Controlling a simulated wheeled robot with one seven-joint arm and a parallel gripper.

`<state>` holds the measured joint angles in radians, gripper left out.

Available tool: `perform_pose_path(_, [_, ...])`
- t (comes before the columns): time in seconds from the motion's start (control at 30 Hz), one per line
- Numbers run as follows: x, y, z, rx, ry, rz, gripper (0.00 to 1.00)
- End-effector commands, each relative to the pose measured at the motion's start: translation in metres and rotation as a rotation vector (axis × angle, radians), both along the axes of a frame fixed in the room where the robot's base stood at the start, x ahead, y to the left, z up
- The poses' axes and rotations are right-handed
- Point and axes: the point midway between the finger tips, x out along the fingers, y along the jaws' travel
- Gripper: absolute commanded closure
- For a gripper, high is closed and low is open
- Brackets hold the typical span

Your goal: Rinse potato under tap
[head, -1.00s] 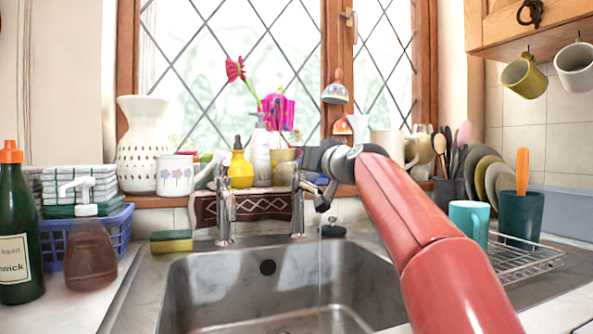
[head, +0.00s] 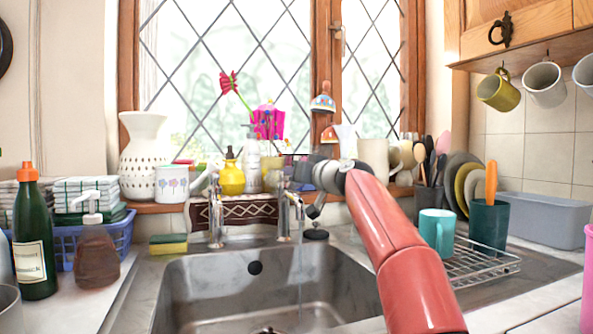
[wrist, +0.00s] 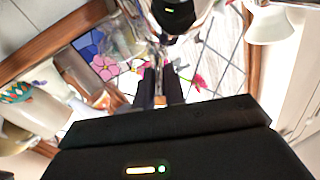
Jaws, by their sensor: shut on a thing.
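My gripper (wrist: 160,84) shows in the wrist view as two dark fingers close together. They meet the chrome right tap (wrist: 157,42), and it appears to be what they are shut on; the contact is partly hidden. In the head view my red arm reaches to the right tap (head: 284,218) behind the sink, and its grey end covers the tap's top. A thin stream of water (head: 300,265) falls from there into the steel sink (head: 215,290). I see no potato in either view.
A left tap (head: 215,215) stands beside it. A yellow-green sponge (head: 168,244) lies behind the sink's left corner. A soap bottle (head: 97,255) and green bottle (head: 34,250) stand left. A teal mug (head: 436,230) and dish rack (head: 475,262) are right.

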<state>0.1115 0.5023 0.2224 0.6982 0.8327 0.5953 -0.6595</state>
Motion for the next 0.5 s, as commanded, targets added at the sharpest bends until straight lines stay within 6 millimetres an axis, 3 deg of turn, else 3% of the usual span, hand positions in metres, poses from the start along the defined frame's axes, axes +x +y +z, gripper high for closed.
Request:
perform_pose_path(0.13, [-0.0013, 0.0009, 0.0015, 0.002, -0.003, 0.001, 1.0])
perform_pose_path(0.17, [-0.0013, 0.0009, 0.0015, 0.002, -0.003, 0.001, 0.84])
perform_pose_path(0.3, [-0.0012, 0.0007, 0.0008, 0.001, -0.001, 0.001, 0.66])
perform_pose_path(0.5, [-0.0007, 0.0003, -0.0001, 0.0, 0.0, 0.0, 0.66])
